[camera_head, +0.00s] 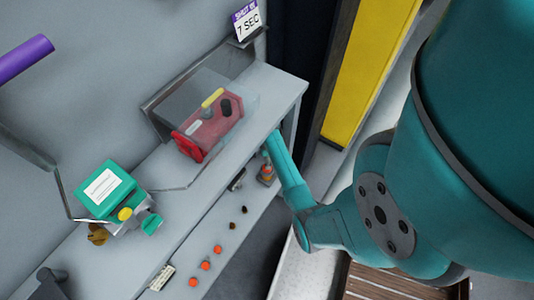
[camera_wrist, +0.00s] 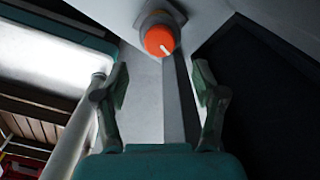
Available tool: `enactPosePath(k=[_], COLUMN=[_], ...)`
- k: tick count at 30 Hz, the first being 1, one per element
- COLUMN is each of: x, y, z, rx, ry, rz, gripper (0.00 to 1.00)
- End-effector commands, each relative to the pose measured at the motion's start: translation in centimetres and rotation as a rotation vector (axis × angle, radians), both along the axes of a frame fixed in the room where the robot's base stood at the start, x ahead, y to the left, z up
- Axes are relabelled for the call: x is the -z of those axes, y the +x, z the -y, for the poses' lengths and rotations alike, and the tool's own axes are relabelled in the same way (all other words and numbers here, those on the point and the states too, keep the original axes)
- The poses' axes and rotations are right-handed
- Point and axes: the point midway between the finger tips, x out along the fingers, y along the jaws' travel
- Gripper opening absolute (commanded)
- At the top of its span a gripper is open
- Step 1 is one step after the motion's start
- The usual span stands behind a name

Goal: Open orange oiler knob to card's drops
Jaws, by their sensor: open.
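An orange round knob (camera_wrist: 160,40) with a short white mark shows at the top of the wrist view, on a pale collar on a light grey surface. My gripper (camera_wrist: 161,73) is open and empty. Its two fingers stand apart below the knob in the picture, one to each side, and do not touch it. In the head view a small orange-topped fitting (camera_head: 266,173) sits at the bench's right end, beside my arm; I cannot tell if it is the same knob. A card (camera_head: 246,22) on the wall reads "7 SEC"; its purple heading is too small to read surely. No drop count is readable.
The grey bench (camera_head: 272,92) carries a red unit (camera_head: 208,135) behind a clear guard and a green box (camera_head: 104,190) with a yellow knob. Several orange buttons (camera_head: 206,265) line the bench front. A yellow panel (camera_head: 370,65) stands at the right.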

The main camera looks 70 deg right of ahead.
Motion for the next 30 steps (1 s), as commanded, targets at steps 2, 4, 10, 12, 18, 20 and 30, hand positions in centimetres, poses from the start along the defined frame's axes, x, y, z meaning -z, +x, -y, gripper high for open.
enactPosePath(k=[2,4,10,12,18,20,30], x=[-1.5,-2.5,-4.2,-4.4,-4.5,-4.5,-4.4], y=[0.0,0.0,0.0,0.0,0.0,0.0,0.0], z=[0.0,0.0,0.0,0.0,0.0,0.0,-0.1], rx=[0.0,0.0,0.0,0.0,0.0,0.0,-0.001], ry=[-0.001,-0.002,-0.001,0.0,0.001,0.001,0.0], rz=[0.002,0.001,0.0,0.0,0.0,0.0,0.0], gripper=[0.7,0.7,0.7,0.7,0.7,0.7,0.7])
